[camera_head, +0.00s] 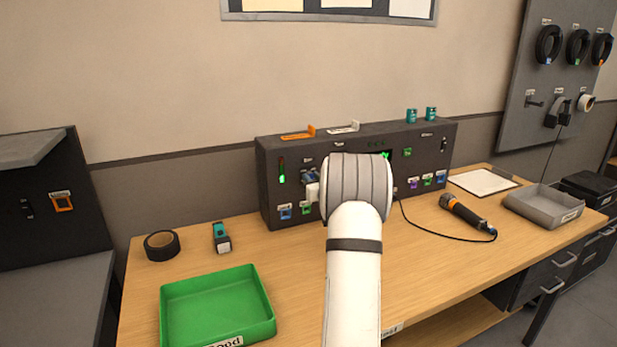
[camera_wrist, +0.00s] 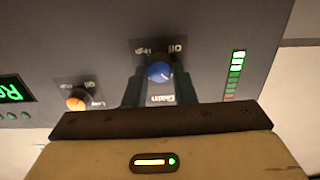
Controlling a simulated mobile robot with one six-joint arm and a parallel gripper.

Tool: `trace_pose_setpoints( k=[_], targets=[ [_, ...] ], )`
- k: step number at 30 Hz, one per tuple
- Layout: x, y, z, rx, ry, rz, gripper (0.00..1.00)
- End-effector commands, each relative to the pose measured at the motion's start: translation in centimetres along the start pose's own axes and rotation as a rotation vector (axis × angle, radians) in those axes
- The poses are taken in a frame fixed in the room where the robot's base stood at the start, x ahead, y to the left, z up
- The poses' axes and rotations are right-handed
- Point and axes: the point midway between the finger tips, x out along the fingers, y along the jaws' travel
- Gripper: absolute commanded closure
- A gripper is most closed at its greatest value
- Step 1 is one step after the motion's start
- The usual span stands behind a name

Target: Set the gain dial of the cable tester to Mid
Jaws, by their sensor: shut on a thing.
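The cable tester (camera_head: 352,134) is a long dark box at the back of the bench. Its gain dial (camera_wrist: 159,71) is a blue knob with a small white pointer mark, next to printed labels in the wrist view. My gripper (camera_wrist: 159,82) has one finger on each side of the dial and is shut on it. In the head view my gripper (camera_head: 311,180) is at the left part of the tester's front, and my arm hides the middle of that panel. Which label the pointer faces is too small to tell.
An orange dial (camera_wrist: 77,100) and green display (camera_wrist: 14,92) are beside the gain dial; a lit level bar (camera_wrist: 235,75) is on the other side.

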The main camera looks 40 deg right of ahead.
Motion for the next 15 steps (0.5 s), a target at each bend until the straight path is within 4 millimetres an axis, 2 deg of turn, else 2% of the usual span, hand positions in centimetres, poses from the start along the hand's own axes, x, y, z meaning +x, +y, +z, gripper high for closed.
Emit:
trace_pose_setpoints(
  k=[15],
  targets=[
    [-0.03,-0.2,0.56,0.493,-0.015,0.001,0.99]
  ],
)
